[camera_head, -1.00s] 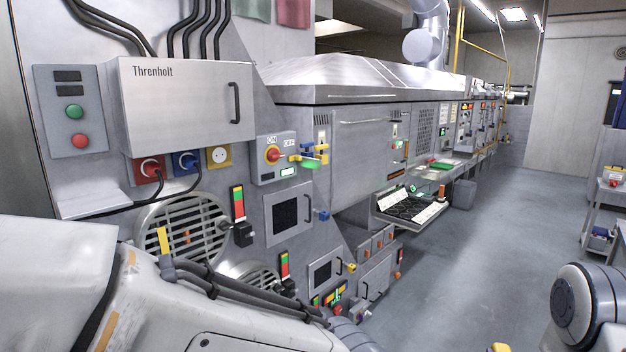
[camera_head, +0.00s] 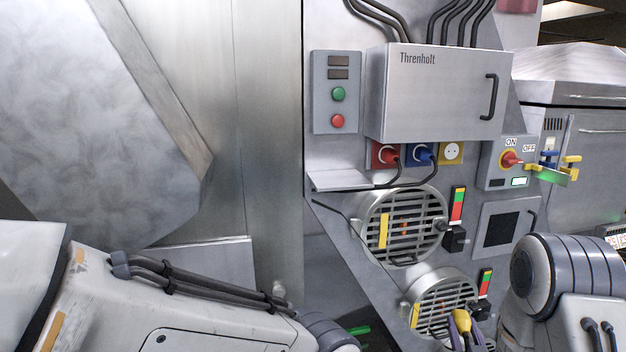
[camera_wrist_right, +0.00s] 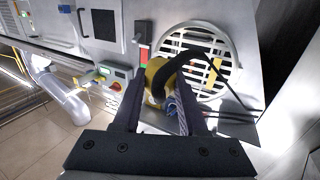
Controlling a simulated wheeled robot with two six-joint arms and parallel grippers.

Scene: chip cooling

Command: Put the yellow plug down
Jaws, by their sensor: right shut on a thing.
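The yellow plug (camera_head: 461,319) is at the bottom of the head view, in front of the lower fan grille. My right gripper (camera_head: 466,336) is shut on it. In the wrist view the yellow plug (camera_wrist_right: 155,76) sits between the two dark fingers of my right gripper (camera_wrist_right: 160,105). A black cable curves close by it. The yellow socket (camera_head: 451,152) under the Threnholt box is empty. A small metal shelf (camera_head: 350,180) sits below and left of the sockets and looks bare. My left arm crosses the lower left; its gripper is out of view.
A red plug (camera_head: 385,153) and a blue plug (camera_head: 421,154) are in their sockets, with black cables hanging down. The upper fan (camera_head: 402,228) and lower fan (camera_head: 440,297) stick out from the panel. A rotary switch (camera_head: 509,160) is at right.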

